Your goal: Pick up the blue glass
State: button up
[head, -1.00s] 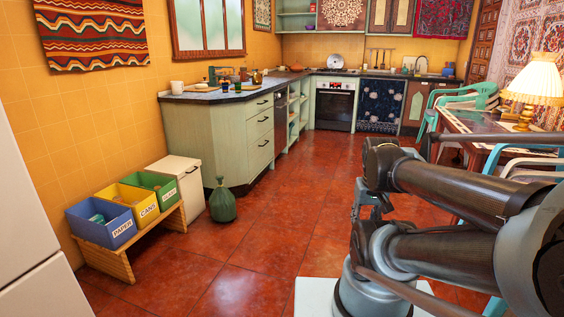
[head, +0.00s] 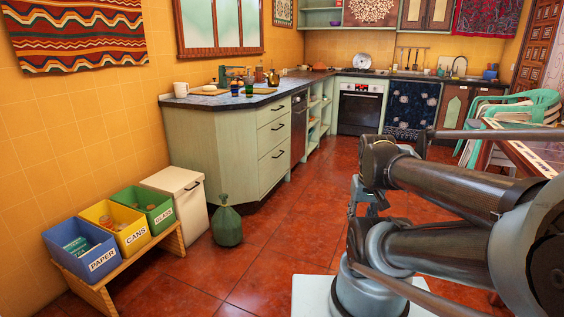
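My arm is folded at the right of the head view, well away from the counter. What looks like my gripper (head: 367,197) is a small dark part below the arm's front joint. It is partly hidden by the arm, and its fingers are not clear. I see nothing of the glasses near it.
The counter (head: 212,97) also holds a white mug (head: 181,89), a brass pot and an amber jar. Below stand a green bottle (head: 227,222), a white bin (head: 178,193) and recycling boxes on a wooden bench (head: 90,289). Red floor is open in the middle; green chairs stand right.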

aim_at(234, 88)
jog(key=u, duration=0.15)
jog(key=i, duration=1.2)
jog(key=u, duration=0.3)
jog(key=i, duration=1.9)
jog(key=u, duration=0.15)
